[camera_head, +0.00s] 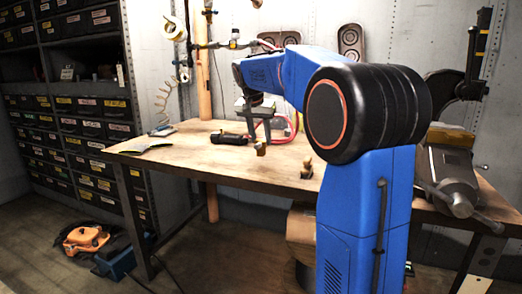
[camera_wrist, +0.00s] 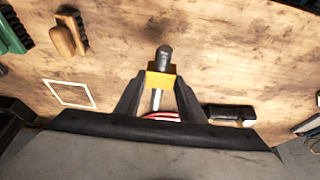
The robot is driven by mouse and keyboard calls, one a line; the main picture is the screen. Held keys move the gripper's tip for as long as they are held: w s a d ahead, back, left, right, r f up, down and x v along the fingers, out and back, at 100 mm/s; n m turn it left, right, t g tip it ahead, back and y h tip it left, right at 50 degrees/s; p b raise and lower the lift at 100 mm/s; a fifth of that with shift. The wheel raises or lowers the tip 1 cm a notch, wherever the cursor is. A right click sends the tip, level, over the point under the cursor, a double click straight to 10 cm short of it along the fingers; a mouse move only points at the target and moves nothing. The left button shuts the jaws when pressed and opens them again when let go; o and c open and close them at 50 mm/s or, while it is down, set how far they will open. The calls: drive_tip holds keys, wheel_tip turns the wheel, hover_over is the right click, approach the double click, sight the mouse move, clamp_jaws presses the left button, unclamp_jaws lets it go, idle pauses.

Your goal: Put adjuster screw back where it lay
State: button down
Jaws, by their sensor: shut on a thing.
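The adjuster screw (camera_wrist: 161,80) has a yellow-brass block, a dark rounded end and a silver shaft. My gripper (camera_wrist: 160,88) is shut on its block, with one finger on each side. In the head view the screw (camera_head: 261,149) shows as a small brass piece below my gripper (camera_head: 259,132), over the wooden workbench (camera_head: 185,150). I cannot tell its exact height above the top. A white square outline (camera_wrist: 70,94) is marked on the bench to the left of the screw in the wrist view. The outline is empty.
A wooden-handled brush (camera_wrist: 66,38) stands near the outline; a green object (camera_wrist: 12,36) is at the corner. A black cylindrical tool (camera_wrist: 230,113) lies right of my gripper. A vise (camera_head: 448,170) sits at the bench's right. Bare wood lies around the screw.

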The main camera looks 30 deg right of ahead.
sight(261, 148)
drive_tip(key=shift+f, duration=2.15)
drive_tip(key=c, duration=1.2)
unclamp_jaws()
drive_tip(key=shift+f, duration=0.15)
drive_tip(key=v, duration=1.2)
drive_tip(key=shift+a, duration=0.1)
